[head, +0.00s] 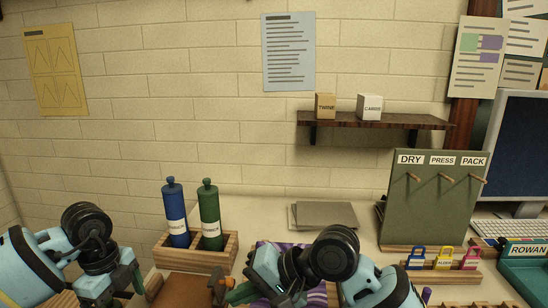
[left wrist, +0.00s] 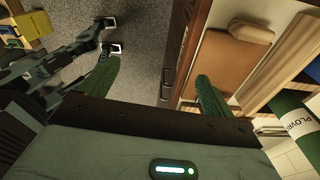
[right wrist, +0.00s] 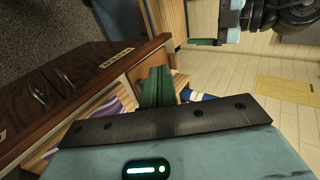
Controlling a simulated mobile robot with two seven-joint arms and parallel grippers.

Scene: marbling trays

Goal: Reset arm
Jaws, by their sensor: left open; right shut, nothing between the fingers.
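My left gripper (left wrist: 152,92) is open, with its two green fingers wide apart and nothing between them in the left wrist view. In the head view its arm comes in at the lower left, beside the wooden bottle holder (head: 163,255). My right gripper (right wrist: 158,88) is shut and empty, its green fingers together in the right wrist view. In the head view the right gripper (head: 236,295) points left at the bottom middle, in front of the holder. A blue bottle (head: 176,215) and a green bottle (head: 209,217) stand upright in the holder.
Grey sheets (head: 325,215) lie at the back of the table. A green board (head: 432,205) with pegs labelled DRY, PRESS and PACK stands at right, with coloured tags (head: 443,258) before it. A teal tray (head: 525,272) and monitor (head: 518,150) are far right. A shelf (head: 375,119) hangs above.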

